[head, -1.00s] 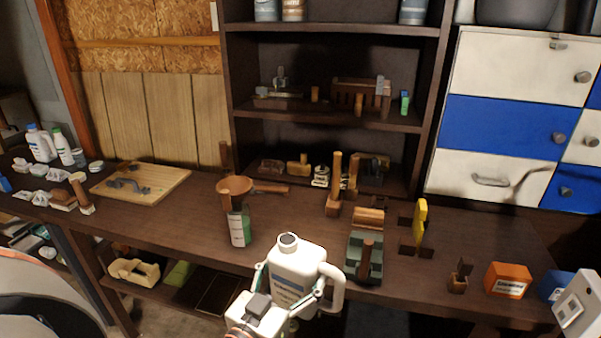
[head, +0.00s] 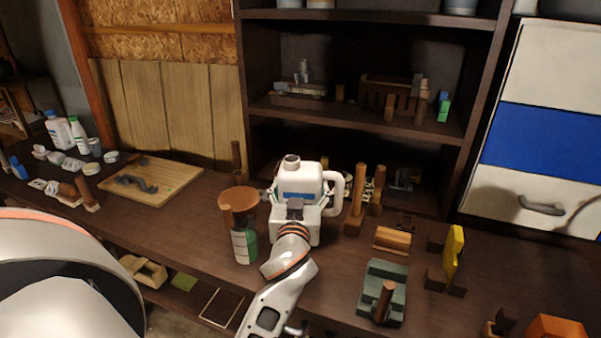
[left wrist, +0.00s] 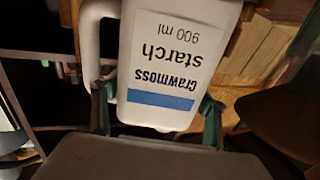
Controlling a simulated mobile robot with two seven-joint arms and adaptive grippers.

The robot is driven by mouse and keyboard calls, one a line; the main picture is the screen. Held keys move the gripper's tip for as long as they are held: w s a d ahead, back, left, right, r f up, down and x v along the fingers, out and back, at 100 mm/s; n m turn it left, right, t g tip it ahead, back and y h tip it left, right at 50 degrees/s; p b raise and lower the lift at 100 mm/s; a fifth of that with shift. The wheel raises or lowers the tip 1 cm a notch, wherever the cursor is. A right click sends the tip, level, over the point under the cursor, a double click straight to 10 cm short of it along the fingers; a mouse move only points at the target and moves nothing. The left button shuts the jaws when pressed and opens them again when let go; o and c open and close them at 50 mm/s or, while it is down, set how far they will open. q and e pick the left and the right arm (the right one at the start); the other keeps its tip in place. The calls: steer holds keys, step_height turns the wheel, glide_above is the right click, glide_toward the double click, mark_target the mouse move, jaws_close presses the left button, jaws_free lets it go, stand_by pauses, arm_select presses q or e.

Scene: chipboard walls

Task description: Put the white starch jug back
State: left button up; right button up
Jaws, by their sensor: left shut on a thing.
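The white starch jug (head: 297,178) is upright in the head view, over the workbench (head: 190,225) and in front of the dark shelf unit. My left gripper (head: 299,206) is shut on the jug from the near side. In the left wrist view the jug (left wrist: 172,60) sits between the two fingers, its label reading "Crawmoss starch 900 ml" upside down. Whether the jug's base touches the bench is hidden by my gripper and wrist. My right gripper is not in view.
A jar with a wooden lid (head: 240,225) stands close left of my gripper. Wooden posts (head: 355,200) stand right of the jug. A green block tool (head: 382,292) and a yellow piece (head: 453,255) are farther right. A cutting board (head: 160,180) lies left.

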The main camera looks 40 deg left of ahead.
arm_select(q)
steer(key=shift+w+a+f+y, duration=0.3)
steer(key=shift+w+a+f, duration=0.1)
steer(key=shift+f, duration=1.7)
steer(key=shift+f+b, duration=0.4)
steer(key=shift+b, duration=0.1)
steer(key=shift+f+b, duration=0.65)
steer(key=shift+f, duration=0.15)
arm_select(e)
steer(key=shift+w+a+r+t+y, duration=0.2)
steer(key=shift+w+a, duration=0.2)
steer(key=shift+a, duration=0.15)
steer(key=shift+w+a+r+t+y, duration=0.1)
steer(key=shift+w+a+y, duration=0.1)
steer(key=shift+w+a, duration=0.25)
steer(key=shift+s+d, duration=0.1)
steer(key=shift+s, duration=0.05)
